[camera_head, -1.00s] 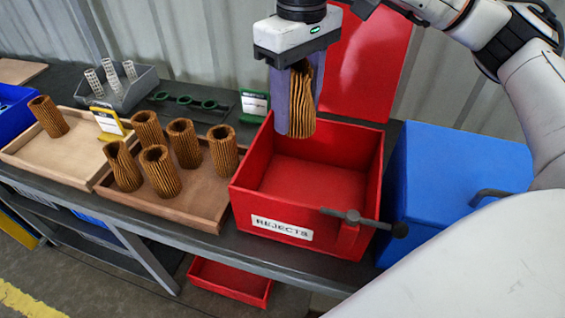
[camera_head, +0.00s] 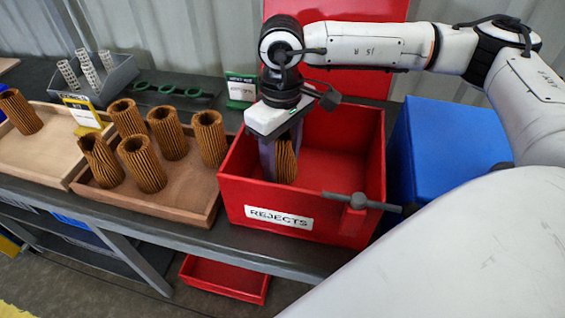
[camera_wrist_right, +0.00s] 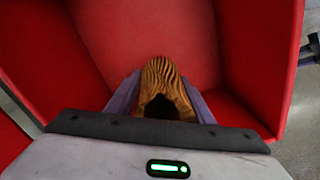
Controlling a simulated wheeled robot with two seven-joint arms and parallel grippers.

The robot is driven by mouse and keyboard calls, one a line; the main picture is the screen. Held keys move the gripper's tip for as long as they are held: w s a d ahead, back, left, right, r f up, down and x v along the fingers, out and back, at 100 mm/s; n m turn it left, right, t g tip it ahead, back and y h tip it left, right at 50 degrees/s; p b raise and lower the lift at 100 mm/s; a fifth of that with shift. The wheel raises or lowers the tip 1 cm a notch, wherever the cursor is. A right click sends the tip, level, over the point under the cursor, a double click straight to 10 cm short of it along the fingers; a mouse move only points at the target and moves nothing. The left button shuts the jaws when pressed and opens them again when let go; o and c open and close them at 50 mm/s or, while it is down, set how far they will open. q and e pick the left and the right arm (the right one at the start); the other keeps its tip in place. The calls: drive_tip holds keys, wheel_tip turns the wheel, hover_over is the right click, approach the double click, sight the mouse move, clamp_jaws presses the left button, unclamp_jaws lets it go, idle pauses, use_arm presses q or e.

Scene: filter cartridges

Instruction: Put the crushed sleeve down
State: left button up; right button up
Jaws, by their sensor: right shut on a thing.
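The crushed sleeve (camera_head: 287,163) is a brown pleated tube, pinched out of round. My right gripper (camera_head: 277,160) is shut on it and holds it upright inside the open red REJECTS box (camera_head: 340,205), towards the box's left side. In the right wrist view the sleeve (camera_wrist_right: 167,85) sits between the two purple-grey fingers of my gripper (camera_wrist_right: 160,98), with red walls (camera_wrist_right: 245,45) around it. Whether its lower end touches the box floor is hidden.
A wooden tray (camera_head: 150,205) with several brown sleeves stands left of the box; a second tray (camera_head: 40,155) lies further left. A blue box (camera_head: 450,140) stands to the right.

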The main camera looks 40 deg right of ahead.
drive_tip(key=shift+f, duration=1.2)
drive_tip(key=shift+f, duration=0.2)
drive_tip(key=o, duration=1.1)
drive_tip(key=shift+r, duration=0.1)
wheel_tip(320, 180, up, 12)
drive_tip(key=shift+r, duration=0.15)
